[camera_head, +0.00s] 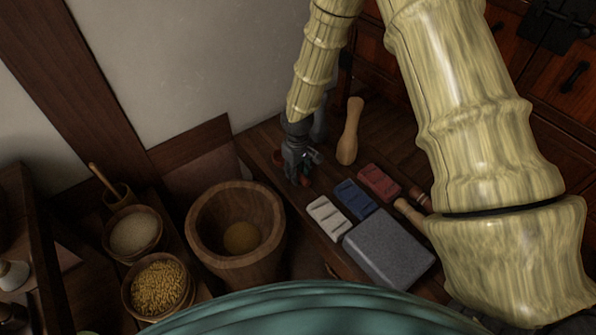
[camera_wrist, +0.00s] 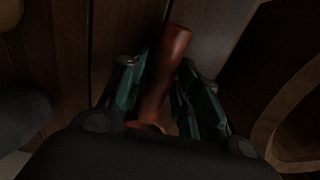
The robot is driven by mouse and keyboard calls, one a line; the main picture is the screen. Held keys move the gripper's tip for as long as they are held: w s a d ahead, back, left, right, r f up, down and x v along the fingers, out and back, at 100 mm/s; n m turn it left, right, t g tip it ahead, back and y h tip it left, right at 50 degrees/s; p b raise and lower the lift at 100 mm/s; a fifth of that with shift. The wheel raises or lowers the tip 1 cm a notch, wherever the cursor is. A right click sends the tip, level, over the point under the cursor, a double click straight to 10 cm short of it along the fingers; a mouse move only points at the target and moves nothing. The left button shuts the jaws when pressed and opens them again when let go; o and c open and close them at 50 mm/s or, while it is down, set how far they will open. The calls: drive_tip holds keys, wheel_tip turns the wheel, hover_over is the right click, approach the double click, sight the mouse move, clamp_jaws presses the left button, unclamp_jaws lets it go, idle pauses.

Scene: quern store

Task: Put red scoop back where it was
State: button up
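My gripper (camera_head: 299,172) is at the far left part of the wooden bench top, low over it. The red scoop shows in the wrist view as a smooth red-brown handle (camera_wrist: 165,70) lying between my two fingers (camera_wrist: 160,92). The teal finger pads sit close along both sides of the handle and look shut on it. The near end of the scoop is hidden behind the gripper body.
White (camera_head: 327,217), blue (camera_head: 356,198) and red (camera_head: 379,183) blocks lie beside a grey stone slab (camera_head: 389,249). A large wooden mortar (camera_head: 205,232) stands lower left, near a grain bowl (camera_head: 129,301). A wall is behind.

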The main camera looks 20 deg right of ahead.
idle(0.3)
wheel_tip(320, 180, up, 12)
drive_tip(key=p, duration=0.2)
drive_tip(key=shift+r+p, duration=0.15)
drive_tip(key=shift+p, duration=0.2)
